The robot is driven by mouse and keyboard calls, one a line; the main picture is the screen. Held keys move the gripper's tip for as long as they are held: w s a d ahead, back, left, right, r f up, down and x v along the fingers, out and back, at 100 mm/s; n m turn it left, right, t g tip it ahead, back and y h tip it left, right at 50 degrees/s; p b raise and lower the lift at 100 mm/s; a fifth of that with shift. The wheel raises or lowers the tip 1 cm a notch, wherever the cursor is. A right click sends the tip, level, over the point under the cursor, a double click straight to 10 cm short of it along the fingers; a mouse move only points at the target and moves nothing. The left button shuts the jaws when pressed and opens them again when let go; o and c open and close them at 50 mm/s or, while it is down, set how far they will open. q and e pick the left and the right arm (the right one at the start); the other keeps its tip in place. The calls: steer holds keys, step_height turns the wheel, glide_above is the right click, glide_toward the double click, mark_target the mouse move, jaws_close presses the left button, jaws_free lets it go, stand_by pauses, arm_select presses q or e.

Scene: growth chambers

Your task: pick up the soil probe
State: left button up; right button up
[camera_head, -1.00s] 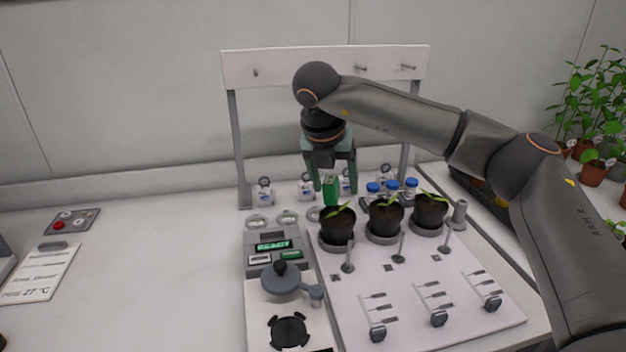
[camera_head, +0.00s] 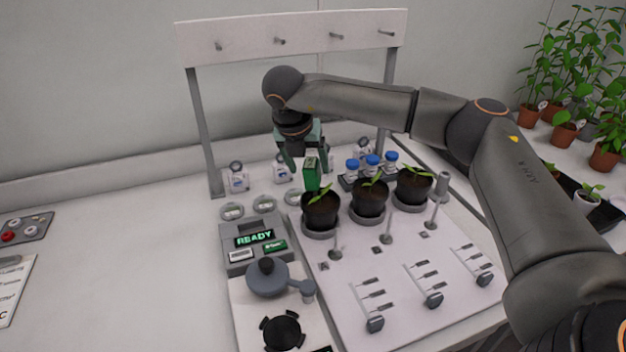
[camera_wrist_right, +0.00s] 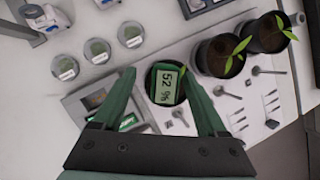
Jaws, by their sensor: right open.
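The soil probe (camera_head: 311,174) is a green block standing upright in the leftmost dark pot (camera_head: 320,213), which holds a seedling. In the right wrist view the probe (camera_wrist_right: 166,84) shows its screen reading "52 %". My right gripper (camera_head: 307,164) is over this pot, pointing down. In the right wrist view its two green fingers (camera_wrist_right: 160,76) are spread, one on each side of the probe, with gaps between. I cannot tell how far above the probe's top the fingertips are. My left gripper is not in view.
Two more potted seedlings (camera_head: 368,198) stand close to the right, with blue-capped vials (camera_head: 371,163) behind. A grey device reading "READY" (camera_head: 253,238) is at the front left. A rack with pegs (camera_head: 336,37) rises behind. The table at left is mostly clear.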

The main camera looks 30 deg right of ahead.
steer(key=x, duration=0.3)
steer(key=shift+s+d+f+p, duration=0.25)
steer(key=shift+d+f+p, duration=0.1)
steer(key=shift+p, duration=0.05)
steer(key=shift+w+d+f, duration=0.15)
steer(key=shift+f, duration=0.35)
jaws_close()
